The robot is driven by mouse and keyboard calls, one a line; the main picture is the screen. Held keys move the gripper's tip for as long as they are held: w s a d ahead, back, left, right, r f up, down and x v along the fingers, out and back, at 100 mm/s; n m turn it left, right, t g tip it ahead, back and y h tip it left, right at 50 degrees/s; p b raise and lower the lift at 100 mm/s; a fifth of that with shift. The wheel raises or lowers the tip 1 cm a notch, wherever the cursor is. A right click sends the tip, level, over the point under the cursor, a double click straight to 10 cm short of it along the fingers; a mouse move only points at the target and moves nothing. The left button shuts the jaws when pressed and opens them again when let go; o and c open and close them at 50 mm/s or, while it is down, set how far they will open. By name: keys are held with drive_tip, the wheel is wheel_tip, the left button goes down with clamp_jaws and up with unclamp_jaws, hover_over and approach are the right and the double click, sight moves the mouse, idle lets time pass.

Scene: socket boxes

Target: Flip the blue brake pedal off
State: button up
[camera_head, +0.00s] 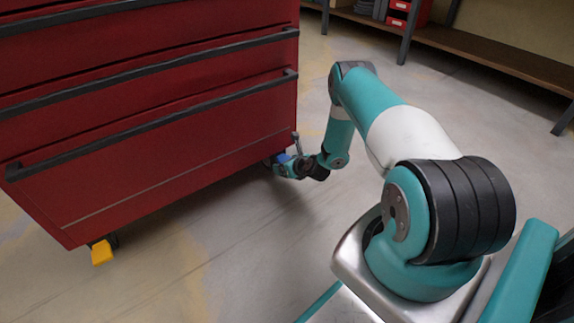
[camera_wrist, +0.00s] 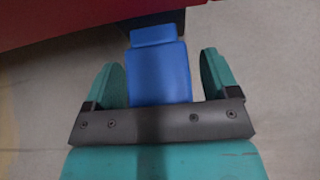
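The blue brake pedal (camera_wrist: 160,78) sticks out from under the red cabinet in the wrist view. It is a flat blue plate with a narrower step and a raised lip at its far end. My gripper (camera_wrist: 162,60) is open, with one teal finger on each side of the pedal. A gap shows at the right finger; the left finger looks very close, and I cannot tell whether it touches. In the head view a small patch of the blue pedal (camera_head: 283,157) shows at the cabinet's lower right corner, mostly hidden by my gripper (camera_head: 280,166).
The red tool cabinet (camera_head: 170,150) with dark drawer handles fills the left of the head view. A yellow pedal (camera_head: 102,252) is at its lower left corner. A workbench (camera_head: 480,55) stands at the back right. The grey floor in front of the cabinet is clear.

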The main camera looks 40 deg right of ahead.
drive_tip(key=p+v, duration=0.9)
drive_tip(key=v, duration=0.8)
drive_tip(key=shift+r+p, duration=0.2)
drive_tip(key=shift+p, duration=0.15)
drive_tip(key=shift+s, duration=0.1)
